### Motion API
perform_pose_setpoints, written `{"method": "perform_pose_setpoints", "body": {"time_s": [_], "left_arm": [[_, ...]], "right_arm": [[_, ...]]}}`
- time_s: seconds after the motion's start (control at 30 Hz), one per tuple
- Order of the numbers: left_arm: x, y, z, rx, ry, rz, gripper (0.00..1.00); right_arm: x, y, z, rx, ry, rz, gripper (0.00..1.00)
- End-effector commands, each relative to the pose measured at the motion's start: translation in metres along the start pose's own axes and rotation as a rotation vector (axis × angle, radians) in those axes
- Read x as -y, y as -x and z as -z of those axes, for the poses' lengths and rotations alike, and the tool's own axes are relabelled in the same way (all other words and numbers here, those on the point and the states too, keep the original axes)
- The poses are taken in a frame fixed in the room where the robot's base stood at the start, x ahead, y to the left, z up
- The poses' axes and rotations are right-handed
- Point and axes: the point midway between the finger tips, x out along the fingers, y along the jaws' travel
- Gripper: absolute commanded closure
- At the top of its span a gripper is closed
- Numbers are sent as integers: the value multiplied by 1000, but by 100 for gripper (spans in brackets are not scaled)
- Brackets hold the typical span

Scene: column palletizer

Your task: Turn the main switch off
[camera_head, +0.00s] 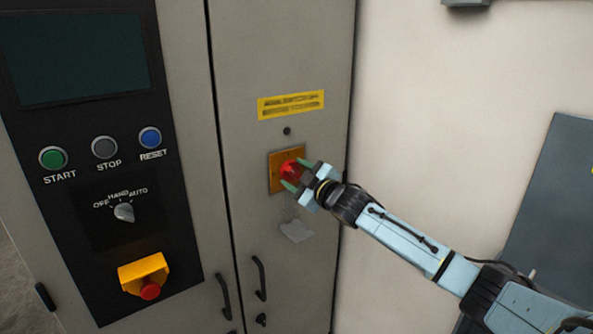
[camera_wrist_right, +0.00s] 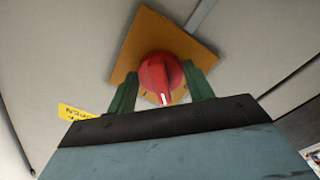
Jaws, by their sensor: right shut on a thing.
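The main switch (camera_head: 291,171) is a red rotary knob on a square orange-yellow plate (camera_head: 274,178), fixed to the grey cabinet door. My right gripper (camera_head: 296,177) is at the knob, with its green fingers on either side of it. In the right wrist view the red knob (camera_wrist_right: 160,75) sits between the two fingers (camera_wrist_right: 161,92), with a white mark at the lower end of its raised handle. The orange plate (camera_wrist_right: 128,58) looks tilted in that view. The right gripper is shut on the knob. My left gripper is not in view.
A yellow label (camera_head: 291,104) is above the switch and a small grey tag (camera_head: 296,231) below it. To the left, a black panel carries push buttons (camera_head: 104,147), a selector (camera_head: 124,211) and an emergency stop (camera_head: 150,289). Door handles (camera_head: 259,278) stick out low.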

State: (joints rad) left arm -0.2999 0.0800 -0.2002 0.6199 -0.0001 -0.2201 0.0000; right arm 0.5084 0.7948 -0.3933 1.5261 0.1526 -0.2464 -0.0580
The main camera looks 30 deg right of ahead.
Motion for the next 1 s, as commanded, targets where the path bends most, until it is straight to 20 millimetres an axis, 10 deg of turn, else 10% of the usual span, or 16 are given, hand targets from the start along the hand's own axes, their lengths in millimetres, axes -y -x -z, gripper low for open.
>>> {"method": "perform_pose_setpoints", "body": {"time_s": [1.0], "left_arm": [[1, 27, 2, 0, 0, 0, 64]], "right_arm": [[-2, 0, 0, 1, 758, 1, 71]]}}
